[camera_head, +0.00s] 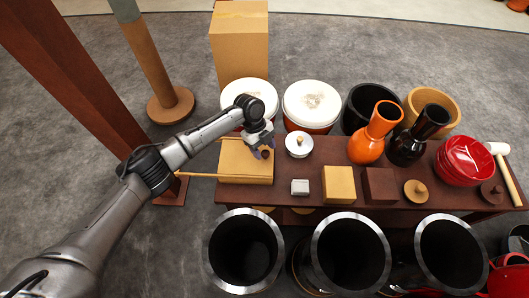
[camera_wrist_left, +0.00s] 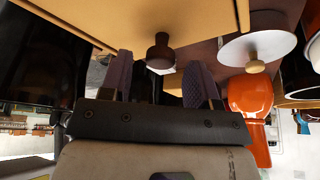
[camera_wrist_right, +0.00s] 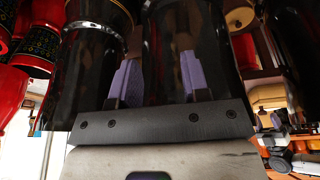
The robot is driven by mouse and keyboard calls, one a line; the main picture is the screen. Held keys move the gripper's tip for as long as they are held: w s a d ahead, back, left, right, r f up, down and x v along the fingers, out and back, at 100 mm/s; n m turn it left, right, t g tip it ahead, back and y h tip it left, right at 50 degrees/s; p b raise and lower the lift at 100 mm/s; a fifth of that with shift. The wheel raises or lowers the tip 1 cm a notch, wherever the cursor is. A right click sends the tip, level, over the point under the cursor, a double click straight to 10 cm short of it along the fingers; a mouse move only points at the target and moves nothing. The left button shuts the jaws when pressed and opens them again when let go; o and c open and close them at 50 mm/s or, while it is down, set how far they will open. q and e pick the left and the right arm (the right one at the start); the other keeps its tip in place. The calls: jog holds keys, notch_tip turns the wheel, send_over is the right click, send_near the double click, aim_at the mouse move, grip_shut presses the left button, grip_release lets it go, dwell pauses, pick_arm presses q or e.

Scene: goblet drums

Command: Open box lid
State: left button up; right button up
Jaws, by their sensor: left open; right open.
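A light-wood box (camera_head: 240,168) sits at the left end of the dark red table, its lid lying flat on top. A small dark knob (camera_wrist_left: 160,50) stands up from the lid in the left wrist view; in the head view it is mostly hidden by my gripper. My left gripper (camera_head: 263,151) is just above the lid at the knob. In the left wrist view its purple fingers are open, either side of the knob, with gaps showing. My right gripper (camera_wrist_right: 157,82) is open and empty in the right wrist view, facing dark drum bodies; it is not visible in the head view.
On the table (camera_head: 320,153) stand a white lidded pot (camera_head: 299,144), a small white box (camera_head: 300,187), a wooden block (camera_head: 338,184), orange vase (camera_head: 366,148) and black vase (camera_head: 408,149). Large black drums (camera_head: 350,252) line the front. Two thin sticks (camera_head: 196,175) lie by the box.

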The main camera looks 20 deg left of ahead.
pick_arm(q)
jog(key=shift+s+d+f, duration=0.15)
jog(key=shift+d+f, duration=0.05)
jog(key=shift+f, duration=0.35)
grip_shut()
